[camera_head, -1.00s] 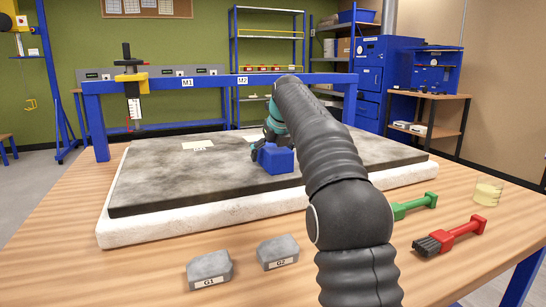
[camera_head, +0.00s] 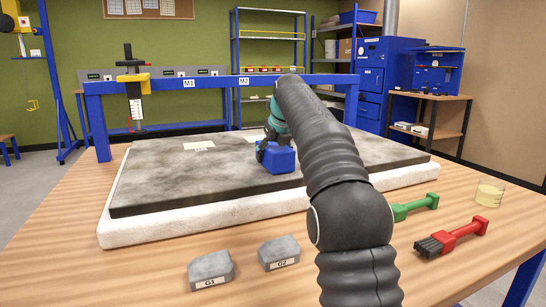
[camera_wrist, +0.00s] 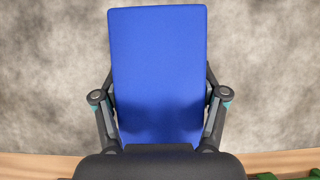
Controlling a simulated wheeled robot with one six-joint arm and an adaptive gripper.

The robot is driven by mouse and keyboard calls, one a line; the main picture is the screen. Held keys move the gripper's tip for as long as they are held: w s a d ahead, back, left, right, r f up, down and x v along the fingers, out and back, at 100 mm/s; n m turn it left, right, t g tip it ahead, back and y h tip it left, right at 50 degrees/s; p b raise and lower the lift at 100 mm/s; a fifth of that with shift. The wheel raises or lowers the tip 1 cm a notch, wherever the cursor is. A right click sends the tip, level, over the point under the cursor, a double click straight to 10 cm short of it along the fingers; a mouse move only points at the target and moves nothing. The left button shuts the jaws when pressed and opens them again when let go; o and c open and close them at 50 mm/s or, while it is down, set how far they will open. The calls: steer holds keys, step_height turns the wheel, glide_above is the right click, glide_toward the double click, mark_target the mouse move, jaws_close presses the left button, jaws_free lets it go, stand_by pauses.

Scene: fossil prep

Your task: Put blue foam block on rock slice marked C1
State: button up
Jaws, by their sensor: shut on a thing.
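The blue foam block (camera_head: 278,160) is at the near right part of the dark grey rock slab (camera_head: 160,185). In the wrist view the block (camera_wrist: 158,75) fills the middle, with grey rock (camera_wrist: 50,80) around it. My gripper (camera_wrist: 160,105) is shut on the block, one finger on each side. Whether the block touches the slab or hangs just above it, I cannot tell. A pale label (camera_head: 198,146) lies on the slab with marking too small to read. Another pale patch (camera_head: 255,138) is partly hidden behind my gripper. I cannot make out a C1 mark.
The slab rests on a white base (camera_head: 200,220). Grey blocks G1 (camera_head: 211,268) and G2 (camera_head: 279,252) lie in front. A green brush (camera_head: 415,206), a red brush (camera_head: 450,238) and a beaker (camera_head: 489,193) are at right. A blue frame (camera_head: 215,82) spans behind.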

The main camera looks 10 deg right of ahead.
mark_target(273, 144)
step_height(273, 144, up, 3)
steer(key=shift+f+p, duration=0.1)
steer(key=shift+p, duration=0.65)
steer(key=shift+r, duration=0.7)
steer(key=s+d+r, duration=0.7)
steer(key=d, duration=0.2)
steer(key=shift+s, duration=0.25)
